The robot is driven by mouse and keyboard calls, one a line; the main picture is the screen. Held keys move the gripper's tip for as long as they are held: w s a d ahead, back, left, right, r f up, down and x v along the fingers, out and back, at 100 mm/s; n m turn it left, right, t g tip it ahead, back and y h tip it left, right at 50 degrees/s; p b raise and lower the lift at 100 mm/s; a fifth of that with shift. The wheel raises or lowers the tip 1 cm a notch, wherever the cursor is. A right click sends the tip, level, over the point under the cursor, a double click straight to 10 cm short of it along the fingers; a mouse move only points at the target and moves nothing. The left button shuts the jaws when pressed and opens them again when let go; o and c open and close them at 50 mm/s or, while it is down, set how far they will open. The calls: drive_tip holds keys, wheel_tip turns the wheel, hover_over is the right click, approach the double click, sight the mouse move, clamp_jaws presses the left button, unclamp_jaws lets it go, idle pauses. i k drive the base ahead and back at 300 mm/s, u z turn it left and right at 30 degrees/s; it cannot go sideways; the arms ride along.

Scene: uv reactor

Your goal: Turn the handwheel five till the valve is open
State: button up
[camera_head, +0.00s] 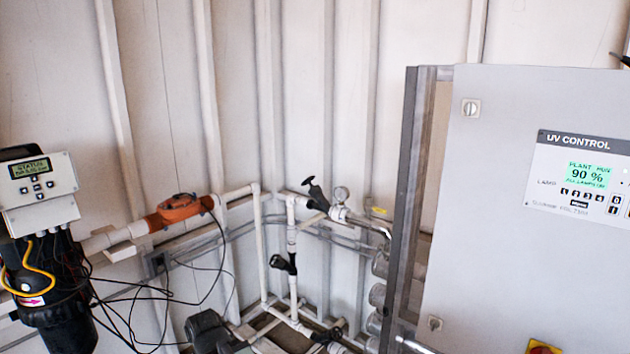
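No handwheel with a readable number five shows in the head view. A third small black fitting (326,337) is low down at the bottom edge. I cannot tell which of these is the handwheel, or whether any valve is open or shut. My gripper is not clearly in view.
A grey UV control cabinet (490,220) fills the right side, its display reading 90 %. A black unit with a grey status box (38,180) stands at the left, with loose cables beside it. An orange pipe fitting (180,209) and a ribbed wall are behind.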

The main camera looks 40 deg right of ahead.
sight(308, 181)
drive_tip(key=z, duration=0.05)
drive_tip(key=i, duration=1)
drive_tip(key=u, duration=0.05)
